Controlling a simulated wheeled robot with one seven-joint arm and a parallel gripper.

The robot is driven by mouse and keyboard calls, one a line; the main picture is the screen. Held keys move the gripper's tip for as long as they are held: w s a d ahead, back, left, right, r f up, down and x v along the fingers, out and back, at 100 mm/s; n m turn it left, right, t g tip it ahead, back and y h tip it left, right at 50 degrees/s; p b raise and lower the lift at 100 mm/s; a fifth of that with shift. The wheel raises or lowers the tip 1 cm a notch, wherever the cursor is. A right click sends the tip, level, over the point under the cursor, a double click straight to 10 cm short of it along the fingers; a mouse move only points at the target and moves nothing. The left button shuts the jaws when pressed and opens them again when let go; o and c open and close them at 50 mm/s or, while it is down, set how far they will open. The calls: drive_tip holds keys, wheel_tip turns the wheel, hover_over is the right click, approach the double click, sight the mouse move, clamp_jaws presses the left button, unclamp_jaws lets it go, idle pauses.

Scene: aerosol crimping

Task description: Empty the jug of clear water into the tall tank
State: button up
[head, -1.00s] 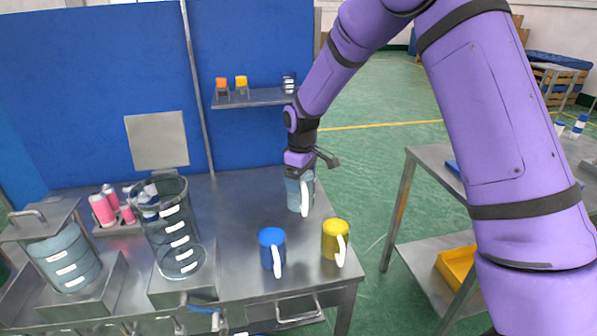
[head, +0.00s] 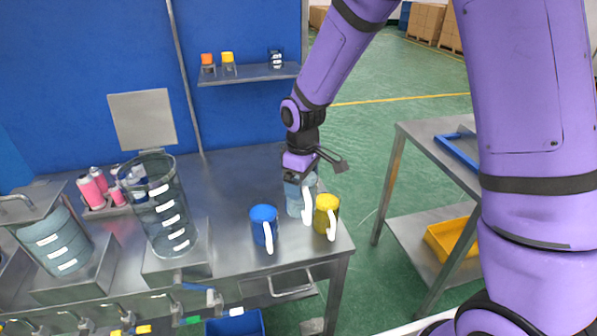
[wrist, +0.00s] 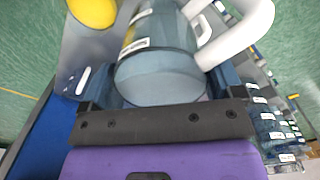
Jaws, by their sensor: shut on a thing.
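My gripper (head: 312,166) is shut on the pale blue see-through jug (head: 295,202), gripping near its top. The jug looks upright, with its white handle towards me. Whether its base touches the table is unclear. In the wrist view the jug (wrist: 158,72) sits between my fingers, its handle on the right. The tall tank (head: 148,208), a clear open-topped cylinder with a column of white labels, stands on a metal block well to the left of my gripper. Its water level is hard to tell.
A lidded tank (head: 55,243) and pink cans (head: 91,190) are at the left. The table (head: 225,180) is clear between tall tank and jug. A shelf (head: 250,75) hangs behind.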

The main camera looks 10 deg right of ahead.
drive_tip(key=s, duration=0.8)
drive_tip(key=shift+s, duration=0.3)
drive_tip(key=shift+s, duration=0.1)
